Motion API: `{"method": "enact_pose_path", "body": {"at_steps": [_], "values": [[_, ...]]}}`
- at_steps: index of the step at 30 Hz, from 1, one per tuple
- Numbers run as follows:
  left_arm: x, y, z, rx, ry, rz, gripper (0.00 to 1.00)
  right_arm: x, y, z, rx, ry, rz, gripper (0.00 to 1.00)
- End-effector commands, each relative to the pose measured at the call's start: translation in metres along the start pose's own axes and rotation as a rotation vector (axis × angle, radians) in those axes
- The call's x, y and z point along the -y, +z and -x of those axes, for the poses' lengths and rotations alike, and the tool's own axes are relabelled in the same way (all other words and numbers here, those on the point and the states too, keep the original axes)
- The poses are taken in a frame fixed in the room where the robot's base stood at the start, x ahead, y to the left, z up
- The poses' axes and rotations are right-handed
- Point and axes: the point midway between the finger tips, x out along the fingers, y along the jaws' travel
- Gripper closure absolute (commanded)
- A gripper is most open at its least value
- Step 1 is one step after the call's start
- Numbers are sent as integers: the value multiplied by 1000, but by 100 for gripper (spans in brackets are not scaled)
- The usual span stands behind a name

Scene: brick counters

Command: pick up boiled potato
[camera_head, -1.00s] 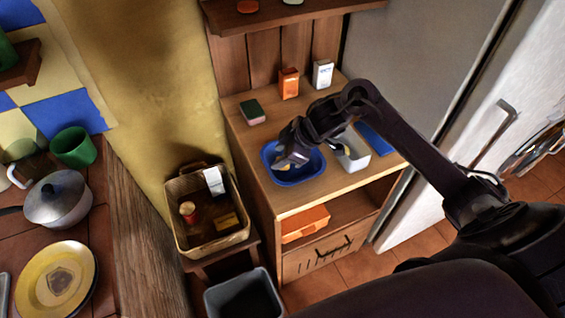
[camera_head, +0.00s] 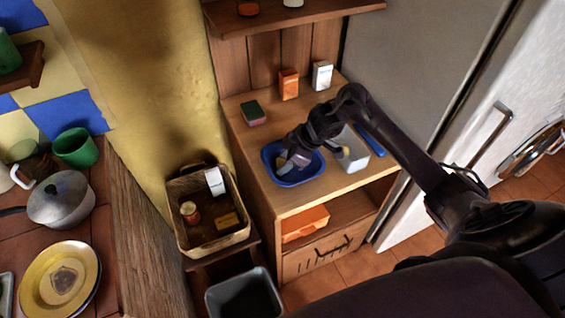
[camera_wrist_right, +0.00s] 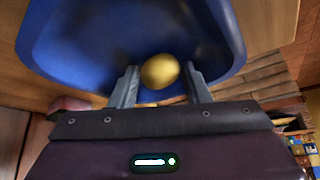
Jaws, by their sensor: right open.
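The boiled potato (camera_wrist_right: 160,72) is a small yellow-brown round thing in the blue bowl (camera_wrist_right: 60,50), seen in the right wrist view. My right gripper (camera_wrist_right: 158,88) is open, with one finger on each side of the potato. Whether the fingers touch it I cannot tell. In the head view my right gripper (camera_head: 291,162) reaches down into the blue bowl (camera_head: 300,180) on the wooden counter. The potato is hard to make out there beside the fingers. My left gripper is not in view.
A white container (camera_head: 352,152) stands right of the bowl, close to my right arm. A sponge (camera_head: 253,112), an orange box (camera_head: 289,84) and a white box (camera_head: 322,75) stand behind. A basket (camera_head: 212,240) and a grey bin (camera_head: 245,298) are at left below.

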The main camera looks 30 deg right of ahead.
Motion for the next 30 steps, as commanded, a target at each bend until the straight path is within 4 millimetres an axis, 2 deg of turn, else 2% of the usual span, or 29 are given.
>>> {"method": "enact_pose_path", "body": {"at_steps": [4,10,18,23,26,30], "values": [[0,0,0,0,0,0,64,0,0,0,0,0,0,59],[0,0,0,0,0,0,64,0,0,0,0,1,0,85],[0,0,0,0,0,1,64,0,-1,1,0,1,0,86],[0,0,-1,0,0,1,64,-1,-6,10,-2,3,3,86],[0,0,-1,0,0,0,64,-2,-13,22,-2,5,4,86],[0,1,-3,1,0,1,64,-2,-28,49,-3,8,7,86]]}}
